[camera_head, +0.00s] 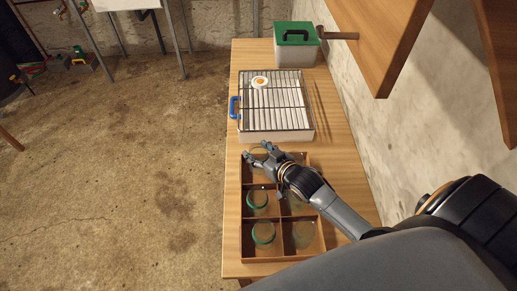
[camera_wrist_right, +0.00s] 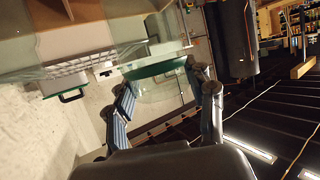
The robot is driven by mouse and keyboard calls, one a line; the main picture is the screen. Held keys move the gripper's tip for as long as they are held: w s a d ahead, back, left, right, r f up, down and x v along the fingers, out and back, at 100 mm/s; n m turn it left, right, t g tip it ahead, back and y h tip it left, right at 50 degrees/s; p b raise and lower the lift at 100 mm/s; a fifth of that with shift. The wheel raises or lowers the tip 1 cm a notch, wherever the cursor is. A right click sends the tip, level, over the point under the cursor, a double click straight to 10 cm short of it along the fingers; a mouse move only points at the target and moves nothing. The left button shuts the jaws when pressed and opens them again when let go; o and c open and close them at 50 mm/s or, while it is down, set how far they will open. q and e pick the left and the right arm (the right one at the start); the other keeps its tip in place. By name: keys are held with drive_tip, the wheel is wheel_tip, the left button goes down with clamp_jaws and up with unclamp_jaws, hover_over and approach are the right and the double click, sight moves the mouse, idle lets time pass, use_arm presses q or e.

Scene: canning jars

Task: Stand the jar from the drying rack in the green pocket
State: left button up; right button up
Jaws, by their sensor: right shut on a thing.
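My right gripper (camera_head: 262,158) is over the far left part of a wooden divided crate (camera_head: 241,225). In the right wrist view, its two fingers (camera_wrist_right: 167,98) are shut on a clear glass jar (camera_wrist_right: 160,88) with a green band or lid. The jar is hard to make out in the head view, and its base is hidden. The drying rack (camera_head: 274,118), a wire grid over a white tray with a blue handle, stands behind the crate. No green pocket can be told apart; the arm hides part of the crate. My left gripper is not in view.
Jars with green lids stand in the left pockets, one in the middle (camera_head: 257,198) and one near (camera_head: 263,233). A round white and orange item (camera_head: 261,82) lies on the rack. A green-lidded box (camera_head: 296,47) stands at the back. Wooden shelves (camera_head: 385,40) overhang at right.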

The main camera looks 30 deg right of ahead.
drive_tip(key=shift+f+b, duration=0.4)
drive_tip(key=shift+f, duration=0.5)
drive_tip(key=shift+f+b, duration=0.55)
drive_tip(key=shift+f, duration=0.35)
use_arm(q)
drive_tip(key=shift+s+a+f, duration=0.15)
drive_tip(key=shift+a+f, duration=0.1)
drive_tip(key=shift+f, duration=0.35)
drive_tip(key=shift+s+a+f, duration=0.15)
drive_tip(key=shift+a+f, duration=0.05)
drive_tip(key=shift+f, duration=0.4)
use_arm(e)
drive_tip(key=shift+f, duration=0.1)
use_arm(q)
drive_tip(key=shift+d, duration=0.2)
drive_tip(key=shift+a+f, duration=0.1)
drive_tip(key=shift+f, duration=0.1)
use_arm(e)
drive_tip(key=shift+f, duration=0.45)
drive_tip(key=o, duration=1.4)
drive_tip(key=shift+c, duration=0.2)
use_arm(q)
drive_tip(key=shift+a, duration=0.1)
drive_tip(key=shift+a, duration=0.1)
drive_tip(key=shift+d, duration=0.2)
use_arm(e)
wheel_tip(320, 180, up, 10)
